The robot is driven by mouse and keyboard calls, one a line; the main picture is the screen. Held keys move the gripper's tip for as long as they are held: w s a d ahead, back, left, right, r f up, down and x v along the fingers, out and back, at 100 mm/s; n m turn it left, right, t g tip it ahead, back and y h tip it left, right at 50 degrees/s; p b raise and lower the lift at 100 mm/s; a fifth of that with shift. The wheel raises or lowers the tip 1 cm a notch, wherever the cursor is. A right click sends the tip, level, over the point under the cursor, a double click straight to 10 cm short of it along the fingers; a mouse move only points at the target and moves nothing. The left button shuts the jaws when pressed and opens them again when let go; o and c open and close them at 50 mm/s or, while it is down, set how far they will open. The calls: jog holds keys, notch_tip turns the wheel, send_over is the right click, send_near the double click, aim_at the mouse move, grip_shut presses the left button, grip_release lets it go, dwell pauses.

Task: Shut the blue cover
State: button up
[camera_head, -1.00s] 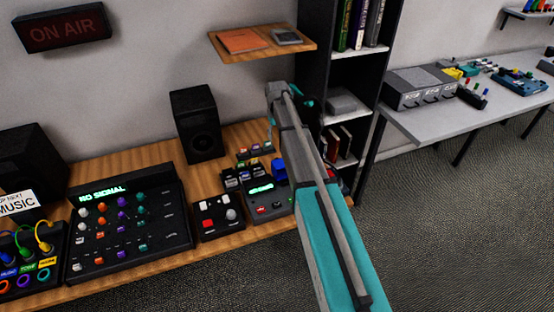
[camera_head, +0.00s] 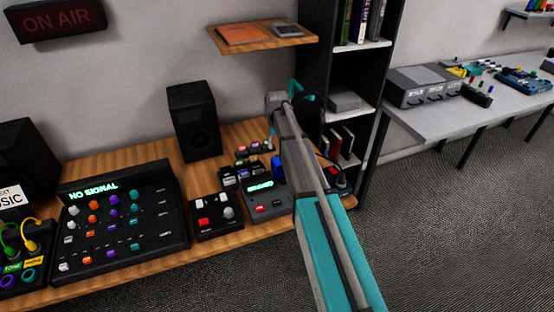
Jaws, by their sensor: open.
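A blue cover (camera_head: 277,168) stands raised at the back right of a small grey device with a green lit display (camera_head: 262,185). My arm passes in front of its right side, so only part of the cover shows. My gripper (camera_head: 273,137) is at the far end of the arm, above and behind the cover, and mostly hidden by my wrist. What shows of it looks open and apart from the cover.
Small switch boxes (camera_head: 242,176) stand left of the cover. A black speaker (camera_head: 194,122) is behind them, and a black shelf unit (camera_head: 312,75) rises behind my arm. A wooden wall shelf (camera_head: 225,47) hangs above. A mixer (camera_head: 122,218) fills the desk's left.

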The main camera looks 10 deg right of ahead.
jog(key=shift+f+b, duration=2.7)
jog(key=shift+f, duration=0.25)
grip_shut()
